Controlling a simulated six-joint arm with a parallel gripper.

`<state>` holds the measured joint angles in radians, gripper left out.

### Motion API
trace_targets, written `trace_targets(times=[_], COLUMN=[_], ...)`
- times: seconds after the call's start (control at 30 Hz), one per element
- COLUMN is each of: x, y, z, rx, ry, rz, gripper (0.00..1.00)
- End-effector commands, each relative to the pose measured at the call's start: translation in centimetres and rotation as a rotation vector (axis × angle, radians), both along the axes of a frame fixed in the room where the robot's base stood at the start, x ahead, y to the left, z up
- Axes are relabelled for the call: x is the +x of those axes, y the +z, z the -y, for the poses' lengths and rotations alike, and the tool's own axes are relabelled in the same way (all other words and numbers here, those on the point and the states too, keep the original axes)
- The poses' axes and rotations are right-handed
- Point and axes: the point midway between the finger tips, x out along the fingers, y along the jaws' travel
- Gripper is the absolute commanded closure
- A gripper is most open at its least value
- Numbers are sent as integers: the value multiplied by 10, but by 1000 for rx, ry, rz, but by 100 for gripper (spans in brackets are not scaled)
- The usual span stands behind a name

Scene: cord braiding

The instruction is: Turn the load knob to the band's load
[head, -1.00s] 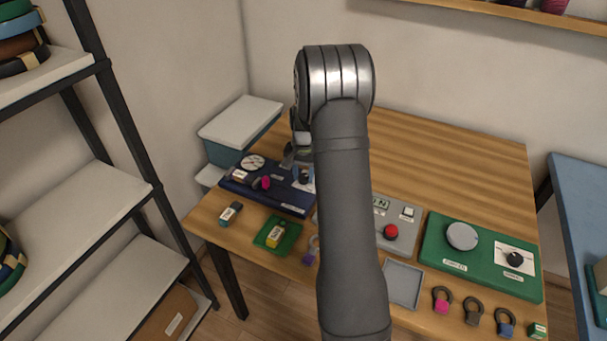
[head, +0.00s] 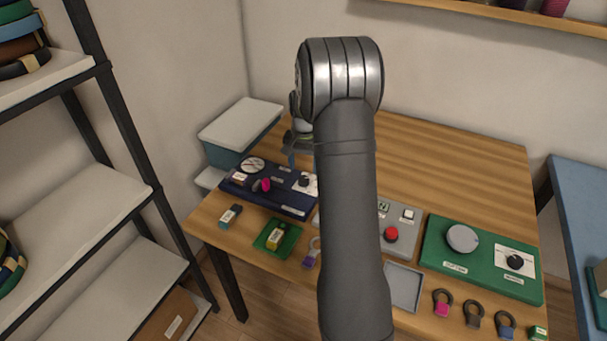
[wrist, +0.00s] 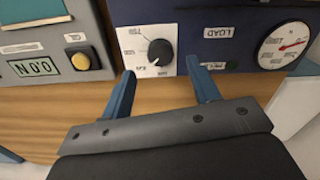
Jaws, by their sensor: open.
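The load knob is a black round knob on a white dial plate, at the right end of the navy panel (head: 290,208). The knob (head: 304,180) shows in the head view and, upside down, in the wrist view (wrist: 160,52). The dial's figures and the knob's setting are too small to read surely. A LOAD label (wrist: 217,32) and a round gauge (wrist: 285,45) are on the same panel. My gripper (wrist: 161,72) is open and empty, its blue fingers apart on either side of the knob in the picture. In the head view my arm partly hides it.
A grey box (head: 410,217) with a red button stands right of the navy panel, partly behind my arm. A green panel (head: 440,236) with a grey disc and another black knob is farther right. Padlock-shaped pieces (head: 473,315) line the front edge. The back of the table is clear.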

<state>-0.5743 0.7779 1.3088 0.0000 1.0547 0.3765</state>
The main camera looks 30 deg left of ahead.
Motion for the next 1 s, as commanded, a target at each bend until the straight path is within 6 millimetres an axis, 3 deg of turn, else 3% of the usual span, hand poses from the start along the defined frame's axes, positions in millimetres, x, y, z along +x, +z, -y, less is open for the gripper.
trace_targets(times=[0.03, 0.3, 0.5, 0.7, 1.0], x=[1, 1, 0, 0, 0], y=[15, 79, 110, 122, 122], z=[0, 0, 0, 0, 0], rx=[3, 2, 1, 0, 0], ry=[0, 0, 0, 0, 0], rz=[5, 4, 2, 1, 0], gripper=[44, 44, 44, 44, 44])
